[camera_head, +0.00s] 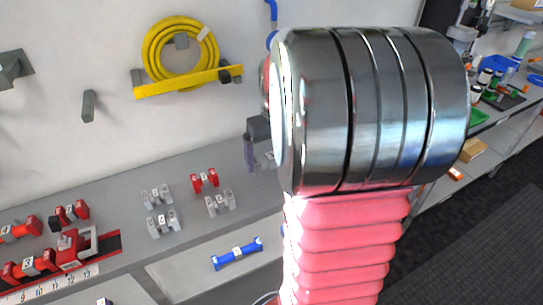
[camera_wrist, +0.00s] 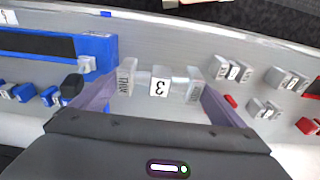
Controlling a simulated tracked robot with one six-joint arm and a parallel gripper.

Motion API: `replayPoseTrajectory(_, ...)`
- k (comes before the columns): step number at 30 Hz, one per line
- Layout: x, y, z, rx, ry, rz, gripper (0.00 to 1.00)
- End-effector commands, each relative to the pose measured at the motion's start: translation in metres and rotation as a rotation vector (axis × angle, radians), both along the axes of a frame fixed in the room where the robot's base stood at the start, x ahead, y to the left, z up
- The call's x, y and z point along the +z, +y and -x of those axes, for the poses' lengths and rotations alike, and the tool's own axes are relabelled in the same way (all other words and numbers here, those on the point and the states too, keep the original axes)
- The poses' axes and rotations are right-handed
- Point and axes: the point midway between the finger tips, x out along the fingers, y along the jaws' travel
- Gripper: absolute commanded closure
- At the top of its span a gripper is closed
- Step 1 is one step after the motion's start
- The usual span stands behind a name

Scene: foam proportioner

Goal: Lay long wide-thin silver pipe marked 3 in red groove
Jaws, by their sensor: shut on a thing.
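The silver pipe marked 3 (camera_wrist: 160,82) lies across my gripper (camera_wrist: 160,100) in the wrist view. The purple fingers are shut on its wide ends, and its white label faces the camera. In the head view my arm hides most of the gripper; a purple finger and a bit of grey pipe (camera_head: 265,160) show left of the wrist. They appear to be above the bench by the wall. A red holder (camera_head: 112,242), which may be the red groove, sits at the left of the bench with red pipes at it. My gripper is well to the right of it.
Short silver pipes (camera_head: 165,223) and a small red pipe (camera_head: 204,180) stand on the bench between the holder and my gripper. A blue pipe (camera_head: 237,253) lies lower down. The wrist view shows a blue holder with a dark groove (camera_wrist: 40,44). A yellow hose (camera_head: 180,48) hangs on the wall.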

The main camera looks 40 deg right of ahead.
Motion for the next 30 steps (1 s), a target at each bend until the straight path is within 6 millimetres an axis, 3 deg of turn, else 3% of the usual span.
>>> replayPoseTrajectory(13, 0.024, 0.007, 0.025, -0.001, -0.003, 0.002, 0.34)
replayPoseTrajectory(25, 0.027, 0.008, 0.027, -0.001, -0.002, 0.001, 0.34)
replayPoseTrajectory(30, 0.039, 0.008, 0.031, -0.001, -0.003, 0.002, 0.34)
